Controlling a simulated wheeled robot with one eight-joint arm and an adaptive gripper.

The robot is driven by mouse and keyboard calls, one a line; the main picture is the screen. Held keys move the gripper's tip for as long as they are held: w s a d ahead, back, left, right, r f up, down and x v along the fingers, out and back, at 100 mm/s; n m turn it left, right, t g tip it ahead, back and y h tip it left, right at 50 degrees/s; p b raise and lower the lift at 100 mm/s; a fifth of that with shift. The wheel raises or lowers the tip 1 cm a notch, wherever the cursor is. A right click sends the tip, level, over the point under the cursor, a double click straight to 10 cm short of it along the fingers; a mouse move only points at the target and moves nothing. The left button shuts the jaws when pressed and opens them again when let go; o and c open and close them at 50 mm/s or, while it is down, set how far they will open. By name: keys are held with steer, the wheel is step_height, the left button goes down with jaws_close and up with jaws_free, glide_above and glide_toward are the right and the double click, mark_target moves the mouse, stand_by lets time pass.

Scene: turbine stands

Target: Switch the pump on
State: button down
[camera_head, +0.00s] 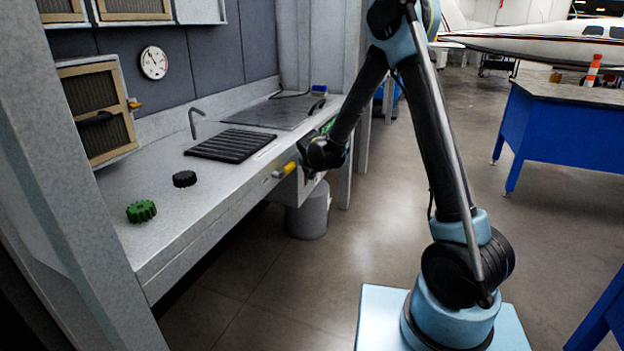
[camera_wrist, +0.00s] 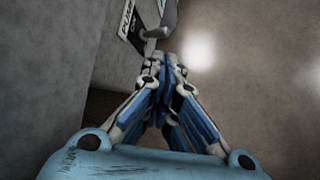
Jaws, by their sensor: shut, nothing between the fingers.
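In the wrist view a dark plate with white lettering (camera_wrist: 128,24) is at the top; part of it reads like "PUMP", and it is cut by the frame edge. A grey lever or handle (camera_wrist: 160,26) stands out beside the plate, just beyond my fingertips. My gripper (camera_wrist: 161,66) is shut and empty, with its tips close to the lever's lower end. I cannot tell whether they touch. In the head view my wrist (camera_head: 322,153) is at the front edge of the bench, and it hides the switch there.
The grey bench (camera_head: 205,200) runs along the left wall with a green knob (camera_head: 141,211), a black knob (camera_head: 185,179) and a black grate (camera_head: 230,144) on it. A yellow handle (camera_head: 285,170) sits on its front. A grey bin (camera_head: 308,213) stands below.

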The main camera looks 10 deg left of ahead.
steer(key=shift+v, duration=2.8)
steer(key=shift+s, duration=0.1)
steer(key=s+d+r+m+g+h, duration=0.1)
steer(key=s+d+r+m, duration=0.3)
steer(key=d, duration=0.6)
steer(key=s+d+r+m+g, duration=0.15)
steer(key=s+d+m, duration=0.25)
steer(key=d+m, duration=0.45)
steer(key=s+d+r+m+h, duration=0.1)
steer(key=s+d+r+m, duration=0.25)
steer(key=d, duration=0.85)
steer(key=s+d+f+m+g, duration=0.1)
steer(key=s+d+m, duration=0.3)
steer(key=s, duration=0.4)
steer(key=s+d+f+m+g, duration=0.1)
steer(key=s+d+f+m, duration=0.1)
steer(key=s+d+m, duration=0.3)
steer(key=s+d+f+m+g, duration=0.1)
steer(key=s+d+f+m, duration=0.1)
steer(key=s+d+m, duration=0.2)
steer(key=s+m, duration=0.3)
steer(key=s, duration=0.4)
steer(key=shift+d+f+m, duration=0.2)
steer(key=shift+f+m, duration=0.1)
steer(key=shift+m, duration=0.1)
